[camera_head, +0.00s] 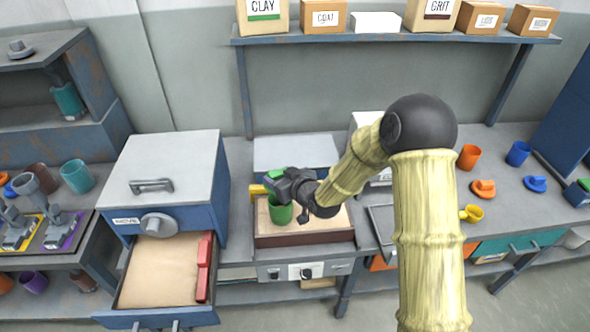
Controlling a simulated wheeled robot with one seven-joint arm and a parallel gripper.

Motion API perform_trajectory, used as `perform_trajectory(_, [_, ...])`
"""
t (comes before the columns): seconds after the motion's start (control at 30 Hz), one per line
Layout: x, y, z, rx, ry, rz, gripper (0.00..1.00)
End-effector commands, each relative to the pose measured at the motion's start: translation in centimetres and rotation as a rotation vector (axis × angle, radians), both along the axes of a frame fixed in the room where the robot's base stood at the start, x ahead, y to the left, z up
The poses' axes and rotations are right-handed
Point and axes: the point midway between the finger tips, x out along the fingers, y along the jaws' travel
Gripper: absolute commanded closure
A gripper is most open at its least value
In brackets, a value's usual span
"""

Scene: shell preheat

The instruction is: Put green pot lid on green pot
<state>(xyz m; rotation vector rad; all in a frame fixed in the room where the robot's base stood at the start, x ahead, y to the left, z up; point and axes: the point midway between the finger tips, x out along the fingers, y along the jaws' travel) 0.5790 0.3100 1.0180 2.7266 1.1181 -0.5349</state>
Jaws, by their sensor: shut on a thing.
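The green pot (280,210) stands at the left end of the heater's sand-coloured bed (322,229), below my gripper. My gripper (281,186) is over the pot's rim and hides much of its top. A green piece (277,173) shows at the gripper's far side; it looks like part of the green pot lid, mostly hidden by the jaws. The jaws are closed on it. I cannot tell whether the lid touches the pot.
A blue oven (177,172) with an open drawer (157,272) stands to the left. Orange (483,188) and blue (535,183) lids lie on the right counter near an orange pot (468,157) and a blue pot (517,153). A shelf (400,40) with boxes hangs behind.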

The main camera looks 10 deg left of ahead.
Motion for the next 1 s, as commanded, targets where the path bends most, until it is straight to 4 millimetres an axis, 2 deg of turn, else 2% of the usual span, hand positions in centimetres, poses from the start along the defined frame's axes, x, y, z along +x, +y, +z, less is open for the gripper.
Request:
perform_trajectory(0.47, [0.0,0.1,-0.5,0.000,0.000,0.003,0.66])
perform_trajectory(1.0, [0.0,0.0,-5.1,0.000,0.000,0.002,0.67])
